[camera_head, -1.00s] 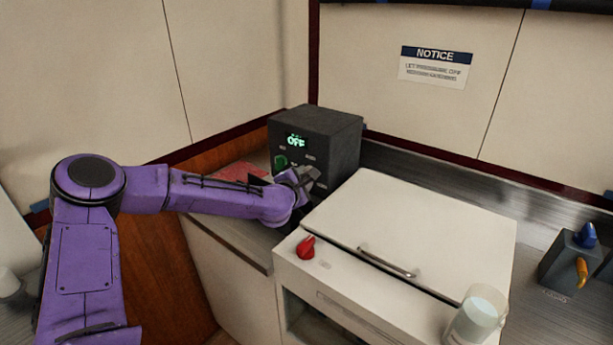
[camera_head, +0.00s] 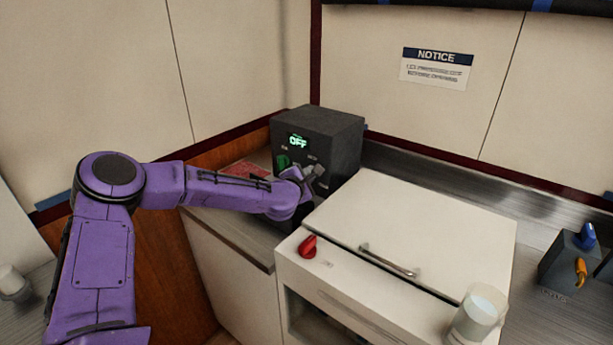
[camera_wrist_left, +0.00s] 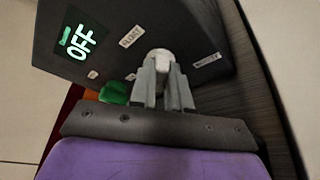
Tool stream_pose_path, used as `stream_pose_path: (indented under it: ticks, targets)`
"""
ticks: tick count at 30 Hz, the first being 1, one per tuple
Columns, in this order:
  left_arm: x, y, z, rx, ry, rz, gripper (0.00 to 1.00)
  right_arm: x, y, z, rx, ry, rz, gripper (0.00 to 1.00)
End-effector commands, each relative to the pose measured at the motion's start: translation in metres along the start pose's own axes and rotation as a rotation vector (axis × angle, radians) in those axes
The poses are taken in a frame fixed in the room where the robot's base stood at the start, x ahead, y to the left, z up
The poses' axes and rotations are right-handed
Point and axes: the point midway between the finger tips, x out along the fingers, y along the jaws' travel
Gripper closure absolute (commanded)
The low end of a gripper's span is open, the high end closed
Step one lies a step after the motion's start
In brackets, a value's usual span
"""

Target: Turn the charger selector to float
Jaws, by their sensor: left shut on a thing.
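The charger is a dark grey box (camera_head: 340,140) in the back corner, and its green display (camera_head: 298,142) reads OFF. The display (camera_wrist_left: 80,42) also reads OFF in the left wrist view, with a FLOAT label (camera_wrist_left: 131,36) beside it. A pale selector knob (camera_wrist_left: 160,57) sits between the fingertips of my left gripper (camera_wrist_left: 162,75), which is shut on it at the charger's front. In the head view the left gripper (camera_head: 311,174) hides most of that knob. My right gripper is in neither view.
A green knob (camera_head: 282,162) is left of my gripper on the charger. A white lidded cabinet (camera_head: 430,215) with a red knob (camera_head: 307,246) stands close on the right. A cup (camera_head: 478,315) stands on its front right, and a grey box (camera_head: 570,262) is farther right.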

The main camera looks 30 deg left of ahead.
Motion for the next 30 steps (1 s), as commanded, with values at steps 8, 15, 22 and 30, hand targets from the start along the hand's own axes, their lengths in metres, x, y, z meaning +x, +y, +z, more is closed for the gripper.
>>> stream_pose_path:
  ticks: [8, 15, 22, 30]
  targets:
    - [0.001, 0.005, -0.001, -0.098, 0.0, -0.032, 1.0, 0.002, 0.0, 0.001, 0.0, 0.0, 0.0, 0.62]
    - [0.002, 0.008, -0.002, -0.281, 0.001, -0.104, 1.0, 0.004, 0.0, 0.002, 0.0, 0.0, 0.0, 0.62]
    - [0.002, 0.011, -0.003, -0.481, -0.001, -0.187, 1.0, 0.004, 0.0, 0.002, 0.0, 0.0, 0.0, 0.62]
    - [0.002, 0.014, -0.004, -0.686, -0.001, -0.273, 1.0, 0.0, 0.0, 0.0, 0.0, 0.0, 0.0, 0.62]
